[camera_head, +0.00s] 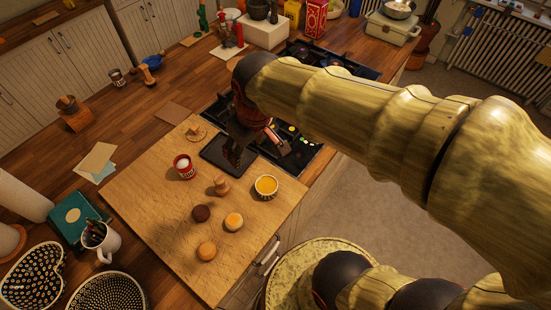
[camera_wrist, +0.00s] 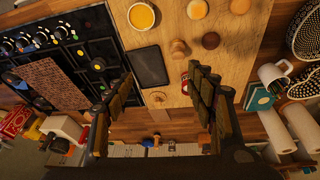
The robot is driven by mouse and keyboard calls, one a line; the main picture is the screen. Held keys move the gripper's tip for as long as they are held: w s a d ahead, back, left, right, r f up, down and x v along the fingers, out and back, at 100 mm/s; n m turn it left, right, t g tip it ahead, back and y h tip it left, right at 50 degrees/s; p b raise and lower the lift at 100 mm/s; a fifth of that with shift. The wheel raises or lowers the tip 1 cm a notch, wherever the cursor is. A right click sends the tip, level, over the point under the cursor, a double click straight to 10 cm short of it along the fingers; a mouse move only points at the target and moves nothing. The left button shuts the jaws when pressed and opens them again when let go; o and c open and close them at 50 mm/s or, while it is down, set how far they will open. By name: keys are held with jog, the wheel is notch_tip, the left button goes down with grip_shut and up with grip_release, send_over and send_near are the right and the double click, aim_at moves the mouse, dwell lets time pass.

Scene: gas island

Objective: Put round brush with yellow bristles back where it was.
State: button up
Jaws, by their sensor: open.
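My gripper (camera_wrist: 161,82) is open and empty, with its two fingers wide apart above the board's edge; in the head view it (camera_head: 256,148) hangs partly behind my arm. The brush is hard to identify, as no yellow bristles show clearly. One candidate is a round wooden piece with a knob (camera_head: 195,131), at the board's far edge beside the dark slab; in the wrist view this piece (camera_wrist: 158,97) lies between the fingers. Another knobbed wooden piece (camera_head: 220,185) stands mid-board; it also shows in the wrist view (camera_wrist: 180,47).
The wooden board (camera_head: 150,220) bears a red-and-white tin (camera_head: 183,166), a bowl of yellow content (camera_head: 266,186) and several small round items. A dark slab (camera_wrist: 151,66) lies near the gripper. The gas hob (camera_wrist: 70,50) adjoins the board. A mug (camera_head: 101,241) stands left.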

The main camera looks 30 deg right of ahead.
jog(key=s+d+r+m+t, duration=0.2)
jog(key=s+r+m, duration=0.1)
jog(key=s, duration=0.6)
jog(key=shift+d+r, duration=0.4)
